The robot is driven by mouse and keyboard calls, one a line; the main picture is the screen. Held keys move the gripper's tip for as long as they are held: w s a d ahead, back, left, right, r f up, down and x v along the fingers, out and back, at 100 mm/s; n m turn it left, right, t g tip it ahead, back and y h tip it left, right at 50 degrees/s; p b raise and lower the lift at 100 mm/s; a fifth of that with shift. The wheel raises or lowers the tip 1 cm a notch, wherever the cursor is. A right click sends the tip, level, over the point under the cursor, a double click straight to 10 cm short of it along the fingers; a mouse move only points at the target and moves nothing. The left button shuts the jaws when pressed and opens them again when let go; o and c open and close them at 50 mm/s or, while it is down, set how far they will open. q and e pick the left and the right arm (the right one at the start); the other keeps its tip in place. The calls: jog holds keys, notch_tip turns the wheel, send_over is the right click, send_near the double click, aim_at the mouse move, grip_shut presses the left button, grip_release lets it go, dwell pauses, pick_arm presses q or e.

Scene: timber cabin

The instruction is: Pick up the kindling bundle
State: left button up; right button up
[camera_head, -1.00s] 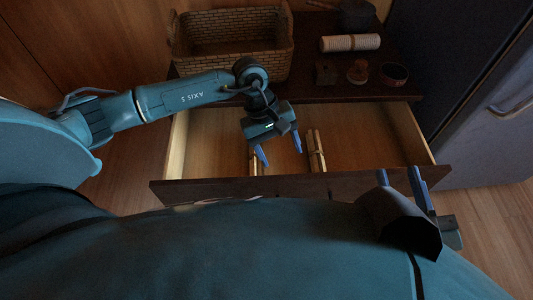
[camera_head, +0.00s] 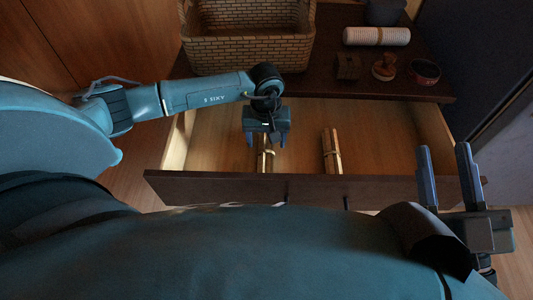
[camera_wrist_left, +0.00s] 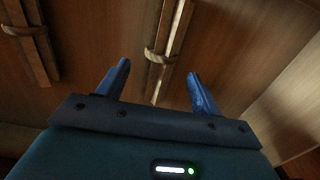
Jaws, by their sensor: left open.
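Two kindling bundles, thin sticks tied with a pale band, lie in the open drawer (camera_head: 215,172). My left gripper (camera_head: 267,143) is open and empty above the left kindling bundle (camera_head: 265,160), partly hiding it. In the left wrist view this kindling bundle (camera_wrist_left: 166,45) shows between the lines of the two blue fingers (camera_wrist_left: 158,72), beyond their tips. The other kindling bundle (camera_head: 332,152) lies to the right in the drawer, and also shows at the upper left of the wrist view (camera_wrist_left: 30,40). My right gripper (camera_head: 449,178) is open and empty outside the drawer's right front corner.
A wicker basket (camera_head: 245,52), a white roll (camera_head: 376,36), a small brown block (camera_head: 348,66), a stamp-like object (camera_head: 384,67) and a dark round tin (camera_head: 424,72) stand on the cabinet top. The drawer's front panel (camera_head: 225,189) and side walls surround the bundles.

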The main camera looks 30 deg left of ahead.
pick_arm(q)
notch_tip(320, 180, down, 3)
jog(key=shift+s+d+f+b, duration=0.1)
jog(key=shift+b, duration=0.4)
jog(key=shift+f, duration=0.25)
pick_arm(e)
notch_tip(320, 180, up, 2)
jog(key=shift+w+d+r+n+t+y, duration=0.1)
jog(key=shift+n+t+y, duration=0.1)
jog(key=shift+n+y, duration=0.3)
jog(key=shift+w+n+t+y, duration=0.1)
jog(key=shift+n+t+y, duration=0.1)
jog(key=shift+n+y, duration=0.25)
pick_arm(q)
jog(key=c, duration=1)
jog(key=shift+r, duration=0.1)
jog(key=shift+c, duration=0.7)
jog(key=shift+r, duration=0.1)
